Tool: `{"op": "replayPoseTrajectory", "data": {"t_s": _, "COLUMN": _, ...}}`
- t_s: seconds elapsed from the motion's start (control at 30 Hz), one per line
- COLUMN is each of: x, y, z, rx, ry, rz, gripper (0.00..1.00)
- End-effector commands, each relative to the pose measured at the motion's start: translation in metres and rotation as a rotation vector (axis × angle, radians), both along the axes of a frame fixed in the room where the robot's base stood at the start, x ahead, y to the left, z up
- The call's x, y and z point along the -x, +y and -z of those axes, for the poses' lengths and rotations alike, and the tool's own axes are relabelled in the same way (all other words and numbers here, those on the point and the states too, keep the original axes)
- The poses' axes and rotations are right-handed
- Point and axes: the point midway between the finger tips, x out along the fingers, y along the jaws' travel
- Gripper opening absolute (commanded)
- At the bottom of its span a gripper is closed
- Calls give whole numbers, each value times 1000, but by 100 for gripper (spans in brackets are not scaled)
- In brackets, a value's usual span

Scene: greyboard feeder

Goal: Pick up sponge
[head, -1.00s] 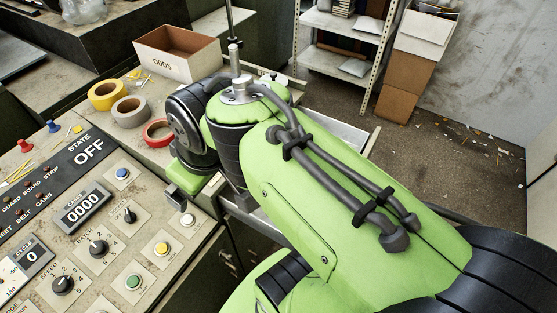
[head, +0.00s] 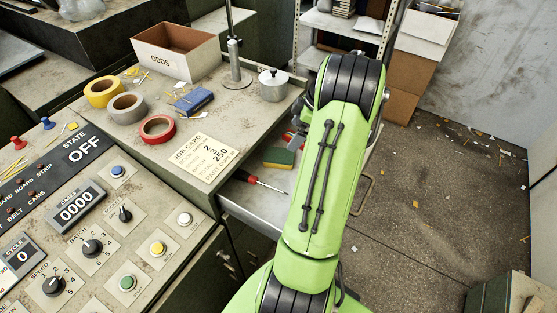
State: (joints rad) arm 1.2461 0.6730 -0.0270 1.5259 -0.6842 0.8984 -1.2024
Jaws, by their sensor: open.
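A sponge (head: 279,157), green with a yellow layer, lies in the open drawer (head: 252,203) below the worktop. It is just left of my green arm, which crosses the right side of the drawer in the head view.
A screwdriver (head: 254,181) with a red handle lies in the drawer near the sponge. On the worktop are a job card (head: 203,157), several tape rolls, a blue box (head: 194,101), a metal pot (head: 273,85) and an odds box (head: 178,62).

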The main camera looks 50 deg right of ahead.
Motion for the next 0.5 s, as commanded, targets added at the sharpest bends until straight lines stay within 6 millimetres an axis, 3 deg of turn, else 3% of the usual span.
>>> {"op": "replayPoseTrajectory", "data": {"t_s": 0.03, "x": -4, "y": 4, "z": 17, "rx": -4, "ry": 3, "rz": -2, "gripper": 99}}
{"op": "replayPoseTrajectory", "data": {"t_s": 0.2, "x": -17, "y": 10, "z": 50, "rx": -3, "ry": 3, "rz": 1, "gripper": 99}}
{"op": "replayPoseTrajectory", "data": {"t_s": 0.5, "x": -29, "y": 19, "z": 83, "rx": -3, "ry": 3, "rz": 0, "gripper": 99}}
